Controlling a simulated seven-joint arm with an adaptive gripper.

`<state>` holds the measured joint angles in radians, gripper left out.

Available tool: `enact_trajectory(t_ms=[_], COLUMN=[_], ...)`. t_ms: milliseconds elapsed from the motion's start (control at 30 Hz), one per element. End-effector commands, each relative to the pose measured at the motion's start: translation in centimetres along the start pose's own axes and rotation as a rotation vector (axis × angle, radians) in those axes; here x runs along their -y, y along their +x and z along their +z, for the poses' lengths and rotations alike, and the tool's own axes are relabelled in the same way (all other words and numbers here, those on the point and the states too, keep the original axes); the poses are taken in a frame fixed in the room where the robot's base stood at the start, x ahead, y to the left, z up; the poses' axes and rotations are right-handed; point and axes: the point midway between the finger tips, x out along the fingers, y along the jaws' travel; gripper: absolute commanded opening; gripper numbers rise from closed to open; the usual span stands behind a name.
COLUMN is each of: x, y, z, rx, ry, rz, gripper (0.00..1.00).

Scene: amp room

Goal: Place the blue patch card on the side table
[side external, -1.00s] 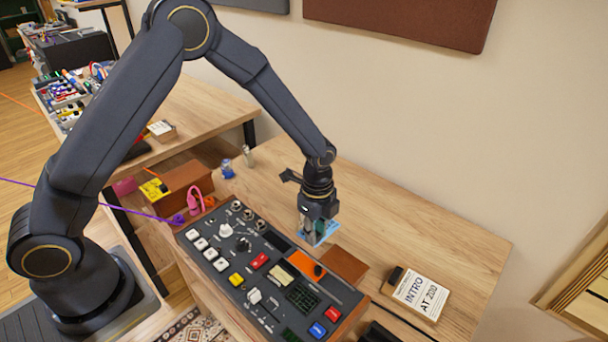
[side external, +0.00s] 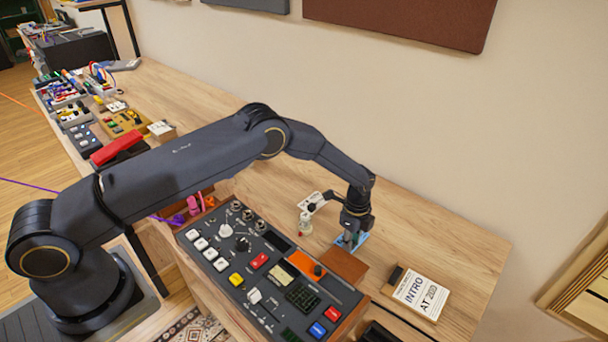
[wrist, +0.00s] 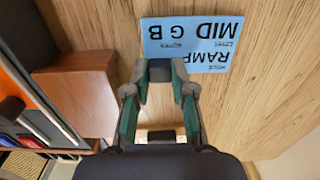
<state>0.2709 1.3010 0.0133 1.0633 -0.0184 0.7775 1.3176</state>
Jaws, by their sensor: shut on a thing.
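The blue patch card (side external: 362,238) is a flat light-blue card with dark print. In the wrist view the card (wrist: 215,50) reads "RAMP MID G B", upside down. My gripper (side external: 350,240) is shut on the card, and its fingertips (wrist: 160,75) cover the card's near edge. The card is over the light wooden table (side external: 440,235), just behind a brown wooden block (side external: 343,264). I cannot tell whether the card touches the tabletop.
A control panel (side external: 222,265) with coloured buttons stands in front of the block. A sign reading "INTRO AT 200" (side external: 420,293) lies to the right. The tabletop behind and right of my gripper is clear.

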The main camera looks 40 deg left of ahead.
Motion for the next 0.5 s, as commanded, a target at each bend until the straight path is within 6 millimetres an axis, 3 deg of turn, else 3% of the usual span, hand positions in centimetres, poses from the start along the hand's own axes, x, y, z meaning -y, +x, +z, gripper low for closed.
enact_trajectory(t_ms=[333,367,500], x=[0.01,0.01,0.02], y=[0.44,0.48,0.43], z=[0.0,-0.01,-0.01], rx=[0.0,0.0,0.0], ry=[0.0,0.0,-0.001], rz=[-0.001,-0.001,-0.001], gripper=[0.0,0.25,0.34])
